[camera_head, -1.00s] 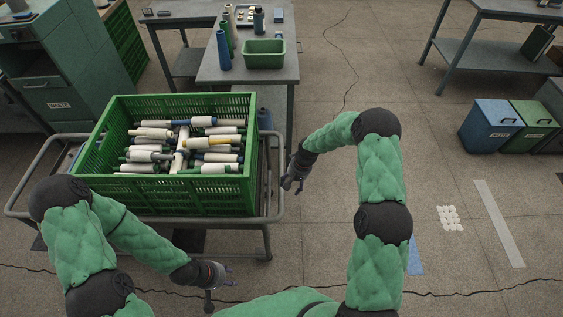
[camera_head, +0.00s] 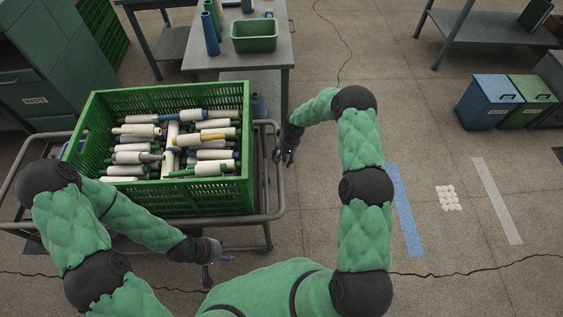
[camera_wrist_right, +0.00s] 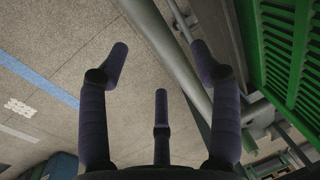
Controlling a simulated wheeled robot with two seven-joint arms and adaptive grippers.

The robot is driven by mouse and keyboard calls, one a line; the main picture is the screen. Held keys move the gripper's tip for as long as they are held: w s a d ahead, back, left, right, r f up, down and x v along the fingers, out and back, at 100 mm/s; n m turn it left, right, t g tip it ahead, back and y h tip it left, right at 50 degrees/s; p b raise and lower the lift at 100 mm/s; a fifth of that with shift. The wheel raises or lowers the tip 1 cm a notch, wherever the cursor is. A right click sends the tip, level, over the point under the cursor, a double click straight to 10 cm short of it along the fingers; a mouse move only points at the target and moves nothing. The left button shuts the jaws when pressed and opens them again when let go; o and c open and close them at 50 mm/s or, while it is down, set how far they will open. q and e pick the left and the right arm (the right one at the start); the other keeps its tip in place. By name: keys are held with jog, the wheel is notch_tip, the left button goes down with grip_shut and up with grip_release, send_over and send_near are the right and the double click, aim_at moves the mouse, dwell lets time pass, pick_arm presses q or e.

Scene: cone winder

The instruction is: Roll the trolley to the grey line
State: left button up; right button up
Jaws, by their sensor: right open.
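The trolley (camera_head: 262,217) is a grey tube frame on the floor at the left of the head view, carrying a green crate. The grey line (camera_head: 497,200) is a pale strip on the floor at the far right, well apart from the trolley. My right gripper (camera_head: 284,155) is open beside the trolley's right rail. In the right wrist view the open fingers (camera_wrist_right: 158,62) spread with a grey tube (camera_wrist_right: 168,50) passing behind them; contact cannot be told. My left gripper (camera_head: 218,268) has its fingers apart, near the trolley's front right corner. The trolley's wheels are hidden.
The green crate (camera_head: 165,198) holds several yarn bobbins. A blue strip (camera_head: 405,210) and white round spots (camera_head: 447,198) lie on the floor before the grey line. A table (camera_head: 272,75) stands behind the trolley, bins (camera_head: 488,103) at right.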

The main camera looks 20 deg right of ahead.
jog(key=shift+w+a+f+b, duration=0.1)
jog(key=shift+a+f+b, duration=0.1)
jog(key=shift+f, duration=0.75)
jog(key=shift+a+f+b, duration=0.15)
jog(key=shift+f, duration=0.75)
jog(key=shift+c, duration=0.3)
grip_shut()
